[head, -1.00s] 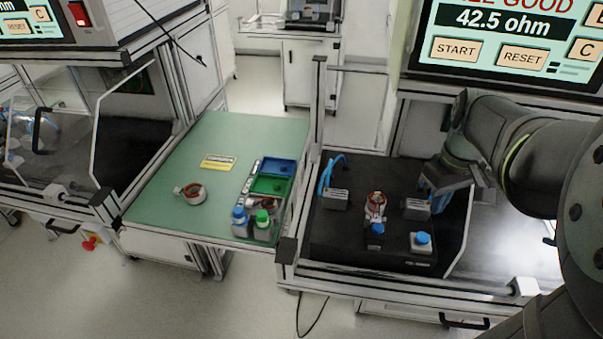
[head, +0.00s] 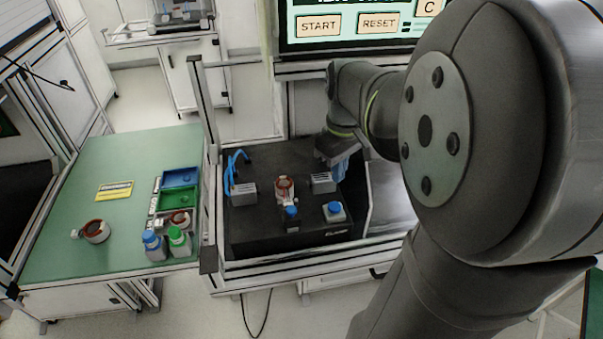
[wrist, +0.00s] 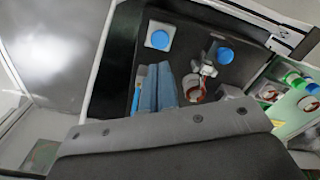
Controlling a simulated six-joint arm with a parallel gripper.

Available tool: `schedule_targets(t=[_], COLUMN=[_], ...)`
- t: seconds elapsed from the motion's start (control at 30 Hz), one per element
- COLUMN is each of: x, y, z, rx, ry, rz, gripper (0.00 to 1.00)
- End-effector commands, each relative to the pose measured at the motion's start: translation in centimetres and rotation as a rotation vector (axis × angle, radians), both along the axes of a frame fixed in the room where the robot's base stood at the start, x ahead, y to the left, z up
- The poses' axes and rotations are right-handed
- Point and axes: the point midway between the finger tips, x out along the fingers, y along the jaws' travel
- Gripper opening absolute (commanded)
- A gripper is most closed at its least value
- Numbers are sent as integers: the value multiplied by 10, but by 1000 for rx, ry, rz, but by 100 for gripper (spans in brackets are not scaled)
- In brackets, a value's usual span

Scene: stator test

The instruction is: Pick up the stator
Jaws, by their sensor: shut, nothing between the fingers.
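One stator (head: 284,188), a copper-coloured ring with a white body, sits in the black test fixture (head: 262,235); it also shows in the wrist view (wrist: 194,92). A second stator (head: 96,231) lies on the left of the green table. A third stator (head: 179,219) is by the bins, partly hidden by bottles. My gripper (head: 340,166), with blue fingers, is shut and empty above the fixture's right side, right of and apart from the fixture's stator. In the wrist view its fingers (wrist: 156,88) show beside that stator.
Grey blocks (head: 244,194) and (head: 323,182) flank the fixture's stator. Two blue buttons (head: 291,211) and (head: 334,208) are in front. Blue and green bins (head: 180,177) and two bottles (head: 153,243) stand on the green table (head: 120,165). An upright metal post (head: 205,110) rises between table and fixture.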

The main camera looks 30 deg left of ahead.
Motion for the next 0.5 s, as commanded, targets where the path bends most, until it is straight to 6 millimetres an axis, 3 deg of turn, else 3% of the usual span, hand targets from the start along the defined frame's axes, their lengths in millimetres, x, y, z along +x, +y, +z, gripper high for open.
schedule_targets(t=[0.1, 0.43, 0.5], x=[0, 0, 0], y=[0, 0, 0], z=[0, 0, 0], rx=[0, 0, 0], ry=[0, 0, 0], rz=[0, 0, 0], gripper=[0, 65, 69])
